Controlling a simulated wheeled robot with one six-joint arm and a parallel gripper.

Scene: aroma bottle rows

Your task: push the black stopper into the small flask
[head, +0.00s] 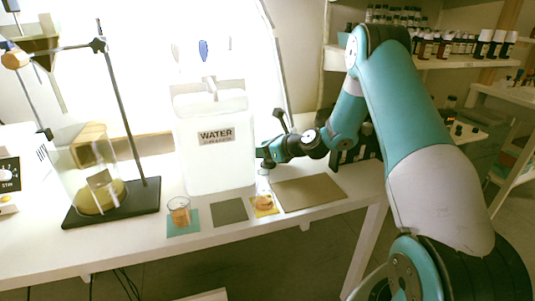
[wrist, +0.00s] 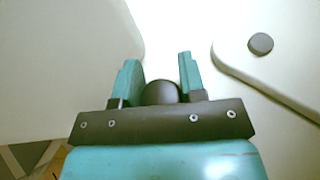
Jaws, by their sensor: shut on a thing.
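The small flask (head: 264,203) is clear glass with orange contents and stands on a yellow mat (head: 276,211) near the front of the white bench. My gripper (head: 264,158) is just above the flask's neck, beside the water jug. In the wrist view my gripper (wrist: 158,80) has its teal fingers apart around a round dark thing, the black stopper (wrist: 161,91). The gripper is shut on it. The flask does not show in the wrist view. How far the stopper sits in the neck is too small to tell.
A large white water jug (head: 213,160) stands close left of my gripper. A beaker of orange liquid (head: 179,212) stands on a teal mat. A grey mat (head: 230,212) and tan mat (head: 308,192) are bare. A stand with a glass vessel (head: 72,165) is at left.

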